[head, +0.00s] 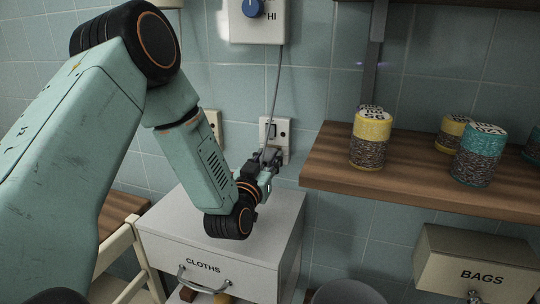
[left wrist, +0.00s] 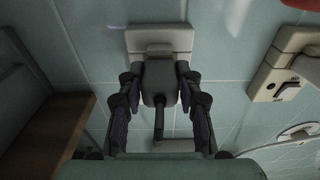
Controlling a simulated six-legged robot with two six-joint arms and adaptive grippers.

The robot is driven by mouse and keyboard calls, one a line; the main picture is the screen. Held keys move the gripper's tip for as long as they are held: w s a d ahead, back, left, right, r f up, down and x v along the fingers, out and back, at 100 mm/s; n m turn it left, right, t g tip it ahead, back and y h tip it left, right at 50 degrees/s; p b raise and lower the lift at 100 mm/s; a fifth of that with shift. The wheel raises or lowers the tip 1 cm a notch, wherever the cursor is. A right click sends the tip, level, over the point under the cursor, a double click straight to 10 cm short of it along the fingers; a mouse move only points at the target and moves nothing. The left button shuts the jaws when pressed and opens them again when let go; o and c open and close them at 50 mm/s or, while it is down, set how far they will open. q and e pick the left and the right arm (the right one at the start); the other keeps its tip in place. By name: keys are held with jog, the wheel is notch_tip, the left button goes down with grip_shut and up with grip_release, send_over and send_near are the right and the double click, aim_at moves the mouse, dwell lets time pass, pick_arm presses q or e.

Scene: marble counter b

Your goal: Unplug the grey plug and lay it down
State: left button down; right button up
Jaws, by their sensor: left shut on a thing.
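The grey plug (left wrist: 160,84) is between the fingers of my left gripper (left wrist: 159,100), which is shut on it. Its cord leaves from the plug's back. In the head view my left gripper (head: 265,164) is at the lower part of a white wall socket (head: 283,135) and mostly hides the plug. The left wrist view shows the socket plate (left wrist: 160,36) right behind the plug. I cannot tell whether the pins are in the socket. A grey cable (head: 276,90) runs up to a white box with a blue dial (head: 253,8). My right gripper is out of view.
A white cabinet (head: 275,226) with a CLOTHS drawer stands below the socket. A wooden shelf (head: 400,182) with several jars, including a yellow-lidded jar (head: 371,139), is to the right. A BAGS drawer (head: 470,262) hangs beneath it. Another wall plate (head: 213,122) is left of the socket.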

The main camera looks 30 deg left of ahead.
aim_at(264, 166)
pick_arm(q)
jog(key=shift+p+v, duration=0.35)
jog(key=shift+v, duration=1.35)
jog(key=shift+s+d, duration=0.15)
jog(key=shift+s, duration=0.55)
jog(key=p+v, duration=0.1)
jog(key=v, duration=0.5)
jog(key=shift+r+p, duration=0.2)
jog(key=shift+p, duration=0.15)
jog(key=g+p, duration=0.3)
jog(key=p, duration=0.4)
jog(key=g+h+p, duration=0.1)
jog(key=g+p, duration=0.2)
jog(key=p, duration=0.4)
jog(key=shift+g+h+p, duration=0.3)
jog(key=shift+g+p, duration=0.1)
dwell(1.4)
